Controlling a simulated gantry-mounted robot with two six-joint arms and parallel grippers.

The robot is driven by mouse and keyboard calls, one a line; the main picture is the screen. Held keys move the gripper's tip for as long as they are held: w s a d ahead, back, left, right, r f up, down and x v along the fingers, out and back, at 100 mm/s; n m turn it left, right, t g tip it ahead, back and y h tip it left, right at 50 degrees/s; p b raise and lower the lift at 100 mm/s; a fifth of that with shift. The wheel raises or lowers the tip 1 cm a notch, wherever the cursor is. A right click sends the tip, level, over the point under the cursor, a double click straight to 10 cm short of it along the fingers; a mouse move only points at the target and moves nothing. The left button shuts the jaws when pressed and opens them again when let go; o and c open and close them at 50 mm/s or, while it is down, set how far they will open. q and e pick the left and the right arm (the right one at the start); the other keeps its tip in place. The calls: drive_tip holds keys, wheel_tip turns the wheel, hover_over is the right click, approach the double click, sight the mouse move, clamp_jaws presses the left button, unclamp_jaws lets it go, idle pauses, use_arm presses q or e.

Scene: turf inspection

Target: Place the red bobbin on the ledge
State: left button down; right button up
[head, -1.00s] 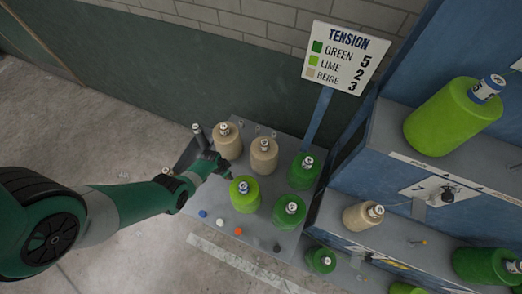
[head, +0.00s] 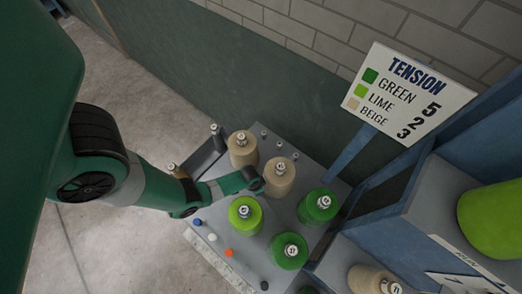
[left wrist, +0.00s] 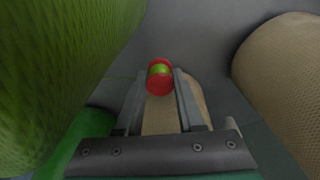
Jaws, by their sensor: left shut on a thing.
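The red bobbin (left wrist: 158,84) has red ends and a lime band around its middle. In the left wrist view it sits between the tips of my left gripper (left wrist: 161,77), which is shut on it. In the head view my left gripper (head: 252,180) is over the grey table, between the beige cones and the lime cone; the bobbin cannot be made out there. A grey ledge (head: 425,215) of the blue rack is at the right in the head view; I cannot tell whether it is the task's ledge. My right gripper is not in view.
Two beige cones (head: 280,180), a lime cone (head: 245,218) and two green cones (head: 318,208) stand close around the gripper on the grey table (head: 222,226). A TENSION sign (head: 405,90) stands behind. The rack holds more cones, one large and lime (head: 495,222).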

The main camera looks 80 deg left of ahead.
use_arm(q)
drive_tip(key=shift+w+f+b, duration=0.1)
drive_tip(key=shift+f+b, duration=0.95)
drive_tip(key=shift+f, duration=1.2)
drive_tip(key=shift+f, duration=0.25)
drive_tip(key=c, duration=0.5)
unclamp_jaws()
drive_tip(key=shift+r, duration=0.2)
drive_tip(key=r+p, duration=0.3)
drive_tip(key=r, duration=0.1)
drive_tip(key=s+r+p, duration=0.1)
drive_tip(key=r+p, duration=0.2)
drive_tip(key=r, duration=0.1)
drive_tip(key=r+p, duration=0.4)
drive_tip(key=shift+s+d, duration=0.25)
drive_tip(key=shift+s, duration=0.1)
drive_tip(key=shift+c, duration=1.2)
